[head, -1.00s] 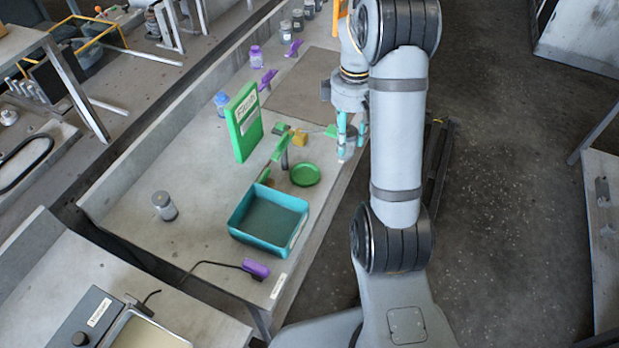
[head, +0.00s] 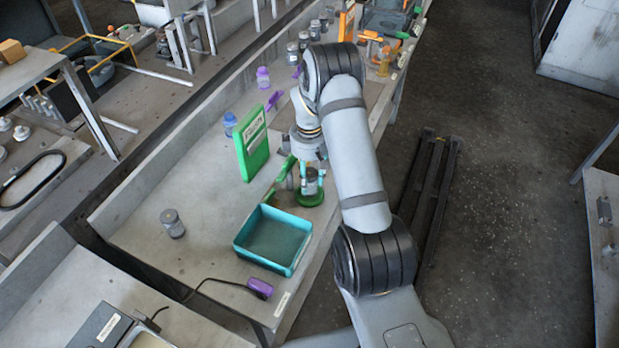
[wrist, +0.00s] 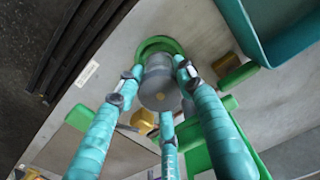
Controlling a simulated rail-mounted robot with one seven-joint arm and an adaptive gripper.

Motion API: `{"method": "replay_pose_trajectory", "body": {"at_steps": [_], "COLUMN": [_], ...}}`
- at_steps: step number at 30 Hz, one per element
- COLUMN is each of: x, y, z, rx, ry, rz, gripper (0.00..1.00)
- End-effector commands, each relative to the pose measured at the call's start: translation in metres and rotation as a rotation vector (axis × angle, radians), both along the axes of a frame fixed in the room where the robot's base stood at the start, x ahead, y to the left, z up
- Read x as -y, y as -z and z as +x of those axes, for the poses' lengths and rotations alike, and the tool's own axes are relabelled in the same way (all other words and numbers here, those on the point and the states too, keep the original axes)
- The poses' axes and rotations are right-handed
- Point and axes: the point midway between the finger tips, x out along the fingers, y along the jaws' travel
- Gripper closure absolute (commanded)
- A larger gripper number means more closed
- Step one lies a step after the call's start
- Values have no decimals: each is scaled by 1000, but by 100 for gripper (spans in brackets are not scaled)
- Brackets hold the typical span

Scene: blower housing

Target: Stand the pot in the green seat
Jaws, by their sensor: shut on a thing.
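The grey pot (wrist: 158,88) is held between the teal fingers of my gripper (wrist: 160,76), which is shut on it. In the head view my gripper (head: 312,182) points down, with the pot partly hidden between its fingers. The green seat (head: 308,200), a round dish, lies right below the pot. In the wrist view the green seat (wrist: 160,45) shows as a ring behind the pot, a little off its centre. The pot looks about upright. I cannot tell whether its base touches the seat.
A teal tray (head: 272,240) stands just in front of the seat. A green labelled board (head: 252,147) stands to the left. Green and yellow parts lie close by the seat.

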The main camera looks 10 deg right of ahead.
Motion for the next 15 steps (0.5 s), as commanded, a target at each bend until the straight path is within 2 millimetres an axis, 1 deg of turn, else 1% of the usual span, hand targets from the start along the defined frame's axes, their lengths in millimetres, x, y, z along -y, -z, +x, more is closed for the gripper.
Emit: {"method": "replay_pose_trajectory", "body": {"at_steps": [4,11,15], "x": [0,0,0], "y": [11,12,17], "z": [1,1,1], "rx": [2,3,3], "ry": [0,0,0], "rz": [1,0,0], "gripper": [97,97,97]}}
